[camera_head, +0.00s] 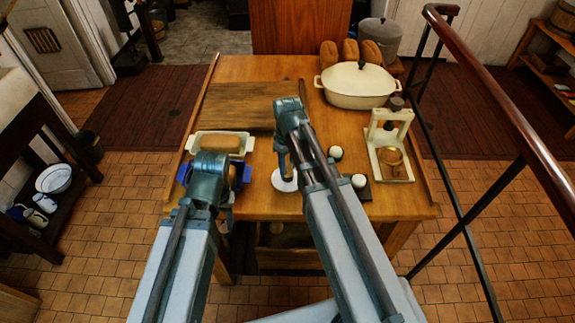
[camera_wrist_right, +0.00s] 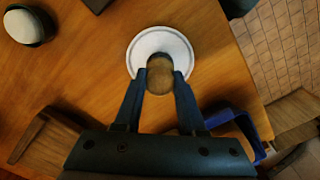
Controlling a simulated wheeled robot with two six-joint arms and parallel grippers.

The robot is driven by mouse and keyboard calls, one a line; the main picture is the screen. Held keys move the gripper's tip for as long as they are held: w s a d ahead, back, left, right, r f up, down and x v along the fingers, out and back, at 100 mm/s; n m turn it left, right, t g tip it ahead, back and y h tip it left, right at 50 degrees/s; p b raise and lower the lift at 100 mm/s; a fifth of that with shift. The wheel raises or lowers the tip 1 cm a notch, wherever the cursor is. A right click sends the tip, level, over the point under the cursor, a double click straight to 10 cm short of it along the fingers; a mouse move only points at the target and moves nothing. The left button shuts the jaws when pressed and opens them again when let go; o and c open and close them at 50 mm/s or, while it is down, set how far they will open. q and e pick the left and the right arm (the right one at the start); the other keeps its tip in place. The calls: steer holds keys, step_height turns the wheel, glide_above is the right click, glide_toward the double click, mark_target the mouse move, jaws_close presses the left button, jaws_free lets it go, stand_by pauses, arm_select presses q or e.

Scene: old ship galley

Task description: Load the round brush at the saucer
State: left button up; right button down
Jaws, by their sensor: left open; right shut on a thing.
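A white round saucer (camera_head: 283,182) lies on the wooden table, partly hidden by my right arm. It also shows in the right wrist view (camera_wrist_right: 136,47). My right gripper (camera_wrist_right: 163,76) points down over the saucer. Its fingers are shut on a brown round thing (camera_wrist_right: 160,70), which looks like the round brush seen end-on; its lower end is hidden. I cannot tell whether it touches the saucer.
The white dish (camera_head: 247,146) holds a brown loaf. A dark board (camera_head: 235,105) lies behind it. Two small white-topped items (camera_head: 358,181) stand right of the saucer, beside a cream press (camera_head: 388,160). A lidded cream pot (camera_head: 355,88) and several loaves stand at the back right.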

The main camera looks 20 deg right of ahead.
steer(key=shift+f+b, duration=0.55)
stand_by(1.4)
step_height(320, 180, up, 7)
steer(key=p, duration=0.7)
steer(key=shift+r, duration=0.1)
stand_by(0.4)
steer(key=shift+f+b, duration=0.5)
steer(key=shift+f, duration=0.15)
steer(key=shift+r, duration=0.1)
